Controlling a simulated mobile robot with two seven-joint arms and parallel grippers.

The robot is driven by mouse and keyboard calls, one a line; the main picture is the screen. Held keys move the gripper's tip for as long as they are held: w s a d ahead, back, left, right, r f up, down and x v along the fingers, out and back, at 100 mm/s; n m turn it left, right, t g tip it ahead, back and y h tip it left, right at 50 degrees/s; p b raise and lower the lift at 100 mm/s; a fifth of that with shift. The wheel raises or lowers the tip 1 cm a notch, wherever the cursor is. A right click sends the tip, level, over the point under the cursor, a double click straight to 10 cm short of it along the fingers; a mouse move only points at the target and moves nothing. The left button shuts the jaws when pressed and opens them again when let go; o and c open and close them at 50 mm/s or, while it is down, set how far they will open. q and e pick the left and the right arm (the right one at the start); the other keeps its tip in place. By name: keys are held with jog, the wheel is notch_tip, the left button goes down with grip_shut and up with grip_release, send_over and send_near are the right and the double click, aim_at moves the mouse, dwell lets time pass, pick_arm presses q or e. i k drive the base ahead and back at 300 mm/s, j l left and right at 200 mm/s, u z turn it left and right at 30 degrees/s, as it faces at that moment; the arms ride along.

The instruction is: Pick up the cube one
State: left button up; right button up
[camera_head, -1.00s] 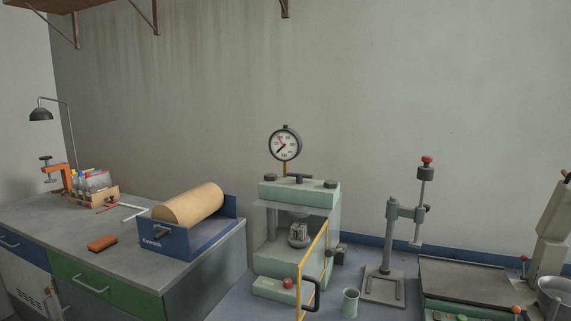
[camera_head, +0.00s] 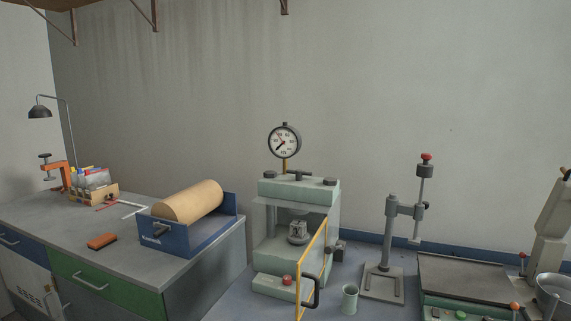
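A small grey block (camera_head: 298,229) with dark markings sits inside the pale green press (camera_head: 298,188), below its upper plate. It looks like a cube, but the markings are too small to read. The yellow-framed door (camera_head: 313,268) of the press stands swung open towards the front right, with a dark handle on it. Neither of my grippers shows in the head view.
A round dial gauge (camera_head: 284,141) rises above the press. A green cup (camera_head: 349,298) and a grey stand (camera_head: 383,284) are to its right. A metal bowl (camera_head: 553,289) is at the far right. A blue cradle with a tan roll (camera_head: 190,202) and an orange block (camera_head: 102,241) lie left.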

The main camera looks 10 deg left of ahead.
aim_at(298, 227)
jog(key=i+j, duration=0.15)
jog(key=j, duration=0.35)
jog(key=i+j+z, duration=0.1)
jog(key=j, duration=0.35)
jog(key=i+j, duration=0.15)
jog(key=j, duration=0.35)
jog(key=i+j, duration=0.15)
jog(key=j, duration=0.35)
jog(key=i+j+z, duration=0.1)
jog(key=j, duration=0.4)
jog(key=i+j, duration=0.1)
jog(key=j, duration=0.4)
